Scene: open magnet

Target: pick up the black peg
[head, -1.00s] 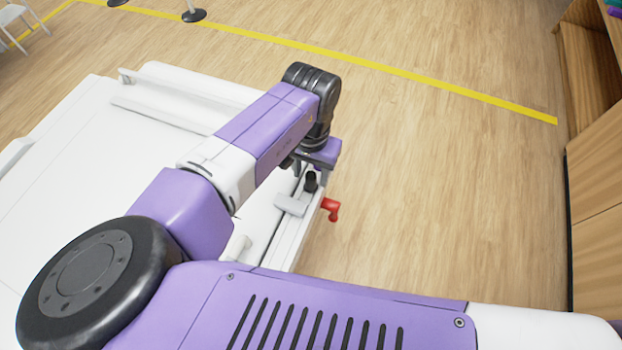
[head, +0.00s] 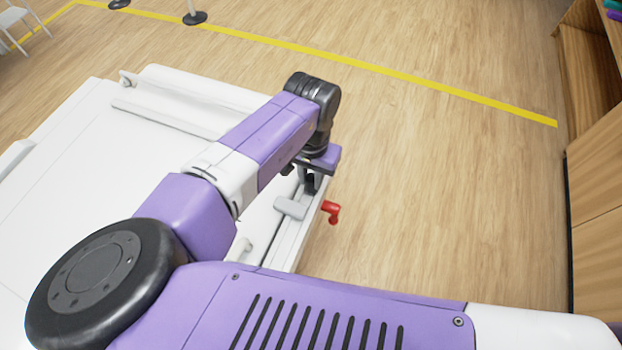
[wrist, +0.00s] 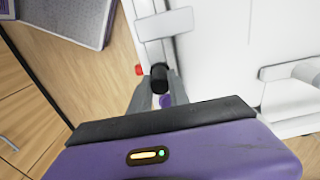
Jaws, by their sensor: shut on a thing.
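The black peg (head: 311,182) stands on a white rail fixture at the right edge of the white table, partly hidden by my gripper in the head view. In the wrist view the dark round end of the peg (wrist: 159,74) shows between the grey fingertips. My gripper (wrist: 159,86) is shut on the peg, one finger on each side. In the head view my gripper (head: 312,176) is at the same spot, pointing down. The peg's lower end is hidden, so I cannot tell whether it still sits in the fixture.
A red handle (head: 331,212) sticks out of the fixture's right side. A light grey block (head: 290,207) lies just in front of the peg. The white table (head: 60,185) spreads left. Wooden cabinets (head: 597,190) stand far right, with clear floor between.

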